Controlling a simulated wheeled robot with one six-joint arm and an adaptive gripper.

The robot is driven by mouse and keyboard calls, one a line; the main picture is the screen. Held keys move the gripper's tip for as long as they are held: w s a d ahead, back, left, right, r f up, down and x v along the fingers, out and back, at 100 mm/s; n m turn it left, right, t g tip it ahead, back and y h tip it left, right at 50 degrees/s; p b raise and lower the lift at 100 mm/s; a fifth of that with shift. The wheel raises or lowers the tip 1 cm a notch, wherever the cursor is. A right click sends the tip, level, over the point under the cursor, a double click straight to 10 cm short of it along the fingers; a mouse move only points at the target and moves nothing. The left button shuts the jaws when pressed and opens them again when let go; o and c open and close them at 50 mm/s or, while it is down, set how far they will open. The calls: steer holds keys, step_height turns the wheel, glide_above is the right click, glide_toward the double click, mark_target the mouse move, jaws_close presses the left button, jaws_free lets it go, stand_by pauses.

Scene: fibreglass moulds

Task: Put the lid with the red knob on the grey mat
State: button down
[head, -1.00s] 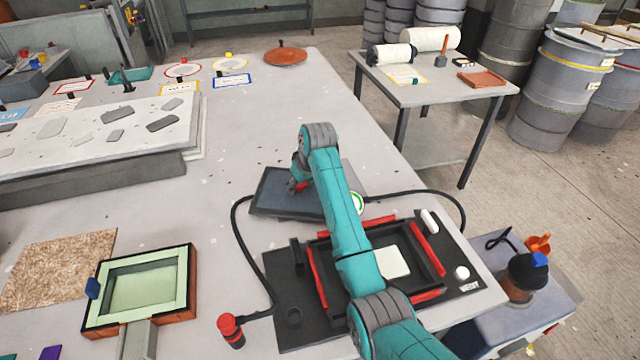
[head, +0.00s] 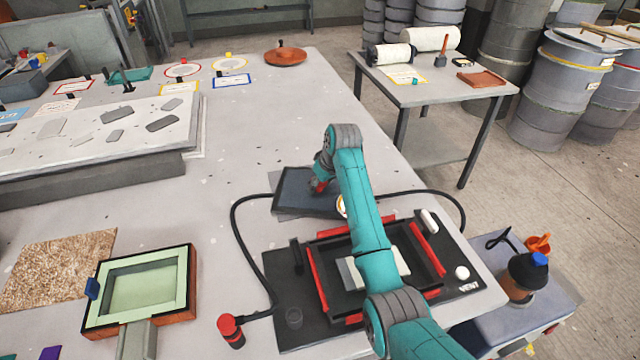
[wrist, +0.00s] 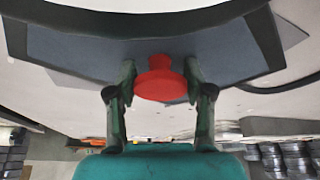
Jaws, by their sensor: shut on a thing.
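The lid is a dark blue-grey slab (head: 293,190) with a red knob (wrist: 158,82) that shows clearly in the wrist view. My gripper (head: 321,186) is shut on the red knob, with one finger on each side of it; the fingers also show in the wrist view (wrist: 160,88). The lid hides most of the mat. I cannot tell whether the lid touches the mat or hangs just above it.
A black mould base (head: 275,275) with red bars stands in front, partly behind my arm. A dark hose (head: 236,235) loops around the mat to a red-topped fitting (head: 230,328). A green-framed mould (head: 140,285) is at front left.

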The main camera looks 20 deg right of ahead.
steer(key=shift+c, duration=2.2)
jaws_free()
steer(key=shift+f, duration=0.1)
steer(key=v, duration=1.2)
steer(key=shift+s, duration=0.1)
